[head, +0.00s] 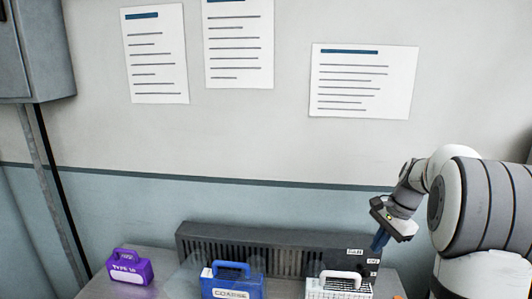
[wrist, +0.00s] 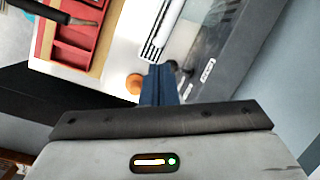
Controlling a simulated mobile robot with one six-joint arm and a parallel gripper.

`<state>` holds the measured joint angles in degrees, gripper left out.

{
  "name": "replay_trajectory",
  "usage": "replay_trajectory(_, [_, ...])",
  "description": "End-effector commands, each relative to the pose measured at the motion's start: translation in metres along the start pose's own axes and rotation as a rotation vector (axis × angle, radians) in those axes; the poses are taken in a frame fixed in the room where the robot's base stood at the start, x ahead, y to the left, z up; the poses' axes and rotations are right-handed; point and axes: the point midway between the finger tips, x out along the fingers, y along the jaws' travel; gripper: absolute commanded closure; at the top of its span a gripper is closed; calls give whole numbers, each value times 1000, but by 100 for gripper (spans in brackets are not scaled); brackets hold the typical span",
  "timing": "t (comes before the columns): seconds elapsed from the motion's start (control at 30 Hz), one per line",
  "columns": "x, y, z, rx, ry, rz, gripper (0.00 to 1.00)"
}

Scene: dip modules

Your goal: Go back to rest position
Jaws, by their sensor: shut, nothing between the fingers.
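My gripper is apart from the modules. A purple module (head: 130,268), a blue module (head: 232,284) and a white ribbed module (head: 338,288) stand on the bench, each with a handle on top.
The wrist view shows a red tray (wrist: 72,50) with compartments and an orange round thing (wrist: 134,83) near my fingers. A grey wall box (head: 38,50) hangs at upper left. Paper sheets (head: 240,45) are on the wall. Bench between the purple and blue modules is clear.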

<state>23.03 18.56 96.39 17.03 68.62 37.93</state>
Motion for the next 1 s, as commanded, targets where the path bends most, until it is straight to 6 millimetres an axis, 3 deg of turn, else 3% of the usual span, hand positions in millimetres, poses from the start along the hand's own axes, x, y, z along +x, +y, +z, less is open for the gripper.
replay_trajectory(0.1, [-12, 10, 44, -150, 49, 9, 100])
replay_trajectory(0.5, [-22, 74, 158, -649, 201, 50, 100])
replay_trajectory(0.8, [-7, 138, 216, -1017, 309, 82, 100])
replay_trajectory(1.0, [4, 167, 229, -1176, 355, 99, 100])
